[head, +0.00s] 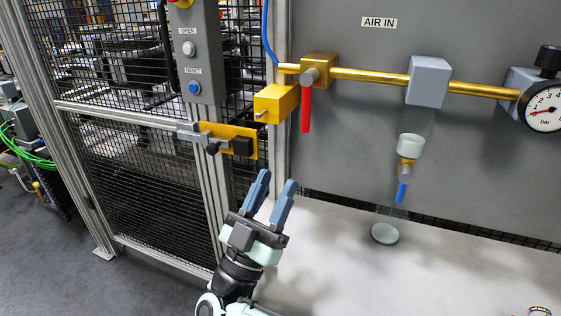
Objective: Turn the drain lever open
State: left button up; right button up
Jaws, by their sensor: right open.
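The drain lever appears to be the small blue lever (402,193) hanging almost straight down from a brass drain valve (406,168). The valve sits under a clear filter bowl with a pale cup (410,145). My right gripper (278,184) is open and empty, its two blue-grey fingers pointing up. It is left of the blue lever and well apart from it, above the pale bench top. My left gripper is not in view.
A red lever (306,110) hangs from the brass valve block (320,68) on the brass pipe (375,77). A gauge (543,108) is at right. A round pale dish (385,234) lies below the drain. A mesh fence with a yellow latch plate (230,141) stands at left.

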aim_at(406, 172)
jog(key=k+j, duration=0.75)
jog(key=k, duration=0.1)
